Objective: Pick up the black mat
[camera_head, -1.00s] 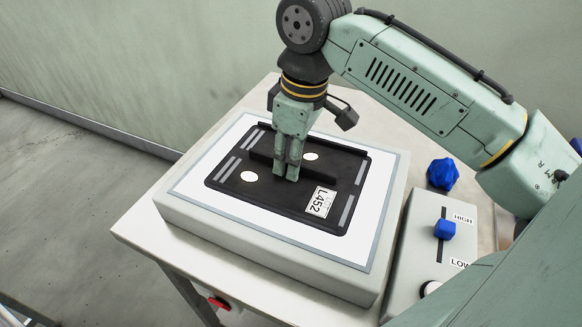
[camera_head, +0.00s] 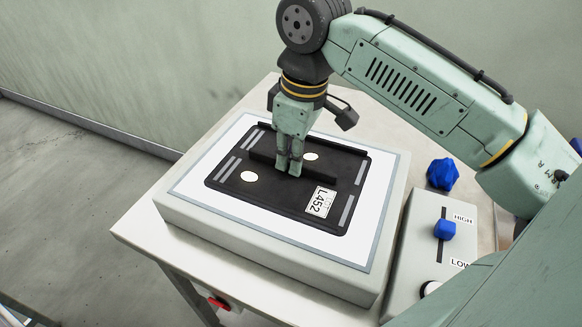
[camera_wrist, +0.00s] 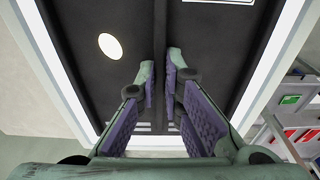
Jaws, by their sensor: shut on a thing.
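The black mat (camera_head: 268,193) lies flat on the white lit top of a box. It has grey stripes, two pale round spots, a white label reading L452 and a raised ridge across its middle. My gripper (camera_head: 289,170) points down over the mat's middle and is shut on that ridge. In the wrist view the purple-padded fingers (camera_wrist: 161,85) stand on either side of the ridge, with the mat's dark surface (camera_wrist: 215,50) beyond them. The fingers hide part of the ridge.
The light box (camera_head: 270,258) stands on a pale table (camera_head: 140,228). To its right are a blue faceted knob (camera_head: 442,174) and a control panel with a blue slider (camera_head: 444,229) marked HIGH and LOW. A red button (camera_head: 219,303) sits below the table's front edge.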

